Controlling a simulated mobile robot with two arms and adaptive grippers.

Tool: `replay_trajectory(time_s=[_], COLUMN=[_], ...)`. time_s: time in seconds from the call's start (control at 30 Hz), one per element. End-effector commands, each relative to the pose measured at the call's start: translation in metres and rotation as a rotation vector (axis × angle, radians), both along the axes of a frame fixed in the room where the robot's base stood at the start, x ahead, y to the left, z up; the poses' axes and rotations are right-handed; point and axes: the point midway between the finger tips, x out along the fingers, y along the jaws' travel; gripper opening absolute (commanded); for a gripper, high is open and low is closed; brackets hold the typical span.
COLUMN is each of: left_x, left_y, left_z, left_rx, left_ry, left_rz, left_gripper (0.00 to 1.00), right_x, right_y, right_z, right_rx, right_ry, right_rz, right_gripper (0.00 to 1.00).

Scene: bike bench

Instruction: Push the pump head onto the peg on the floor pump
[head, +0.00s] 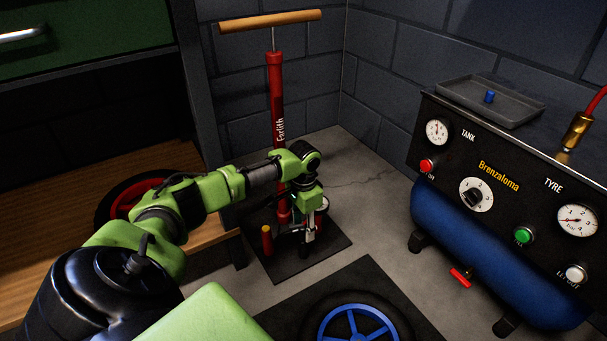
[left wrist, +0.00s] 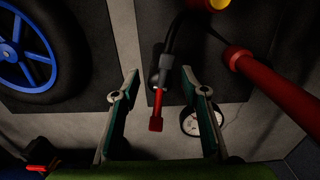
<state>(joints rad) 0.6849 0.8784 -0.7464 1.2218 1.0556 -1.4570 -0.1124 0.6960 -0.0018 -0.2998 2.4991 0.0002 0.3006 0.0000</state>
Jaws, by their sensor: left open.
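The red floor pump (head: 277,110) stands upright on a black base plate (head: 335,246), its wooden handle (head: 270,21) at the top. My left gripper (head: 306,236) points down over the plate, in front of the barrel. In the left wrist view its fingers (left wrist: 160,80) are open, one on each side of the pump head (left wrist: 166,62), apart from it. The pump head is dark grey with a red lever (left wrist: 157,112) and a black hose (left wrist: 176,32). In the head view my gripper mostly covers it. I cannot make out the peg or whether the head touches it. My right gripper is not in view.
A red post with a yellow top (head: 267,240) stands at the plate's left. A round gauge (left wrist: 191,122) sits beside the pump head. A blue-spoked wheel (head: 357,325) lies in front. A blue compressor (head: 470,240) stands at right, a wooden shelf (head: 60,210) at left.

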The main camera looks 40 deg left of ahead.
Motion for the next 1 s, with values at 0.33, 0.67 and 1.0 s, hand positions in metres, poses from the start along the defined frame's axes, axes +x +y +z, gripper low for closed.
replay_trajectory(time_s=[0.33,0.67,1.0], left_x=[0.002,0.001,0.000], left_y=[0.000,0.000,-0.001], left_z=[0.052,0.109,0.120], left_rx=[0.001,0.000,0.000], left_ry=[-0.005,-0.002,-0.001], left_rz=[0.000,0.001,0.000], left_gripper=[0.41,0.41,0.41], right_x=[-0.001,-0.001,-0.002], right_y=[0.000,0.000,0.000], right_z=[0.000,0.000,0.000], right_rx=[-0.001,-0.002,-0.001], right_ry=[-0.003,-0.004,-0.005], right_rz=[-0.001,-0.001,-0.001], right_gripper=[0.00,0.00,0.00])
